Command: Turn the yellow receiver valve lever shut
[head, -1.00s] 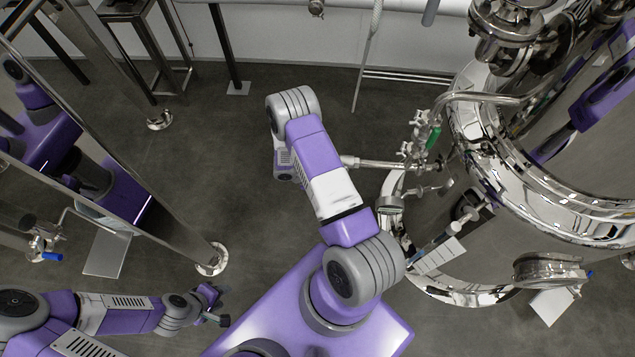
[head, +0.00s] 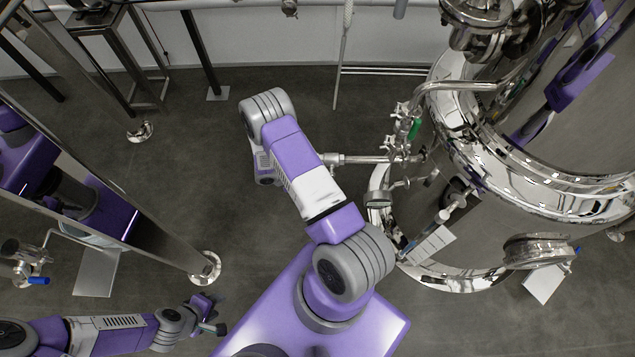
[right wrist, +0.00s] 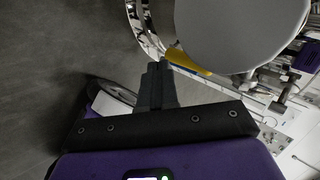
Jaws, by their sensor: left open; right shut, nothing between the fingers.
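The yellow receiver valve lever (right wrist: 188,61) shows in the right wrist view, just beyond and to the right of my right fingertips, partly against a large pale round surface (right wrist: 240,30). My right gripper (right wrist: 158,72) is shut and empty, with its tips close to the lever's left end; I cannot tell whether they touch. I cannot make out the lever or the right gripper in the head view. My left gripper (head: 212,314) is open and empty at the lower left of the head view, above the floor.
A shiny steel tank (head: 470,160) with pipes fills the right side, with a green-handled valve (head: 415,128) on its left. A steel post foot (head: 205,268) stands left of centre. A blue-handled valve (head: 38,281) is at far left. Grey floor (head: 200,150) is open between.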

